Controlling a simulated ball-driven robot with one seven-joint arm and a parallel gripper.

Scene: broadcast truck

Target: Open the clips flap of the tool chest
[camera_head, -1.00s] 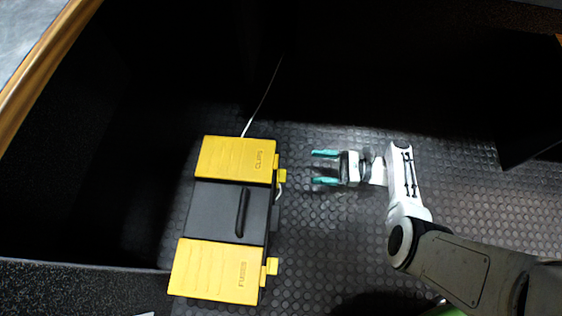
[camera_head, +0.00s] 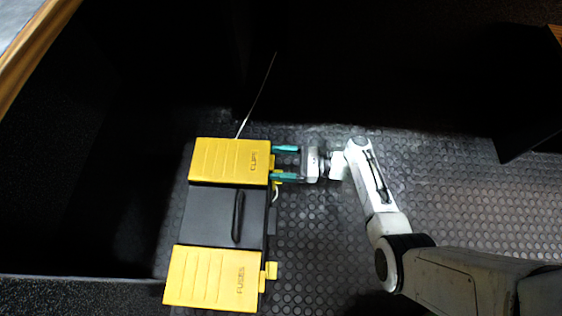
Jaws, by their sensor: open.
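The tool chest is black with two yellow flaps and lies on the floor left of centre. The clips flap (camera_head: 230,161), marked CLIPS, is shut at the far end, with small yellow tabs (camera_head: 272,161) on its right edge. The fuses flap (camera_head: 212,278) is shut at the near end. A black handle (camera_head: 238,217) lies on the dark middle section (camera_head: 208,214). My gripper (camera_head: 274,163) has teal fingers, open and pointing left, one beyond the other, at the clips flap's right edge beside the tabs. I cannot tell whether they touch it.
A thin pale cable (camera_head: 258,98) runs from behind the chest toward the dark back. Dark walls stand to the left and back, with a wooden edge (camera_head: 28,62) at upper left. The studded floor (camera_head: 450,200) to the right is clear.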

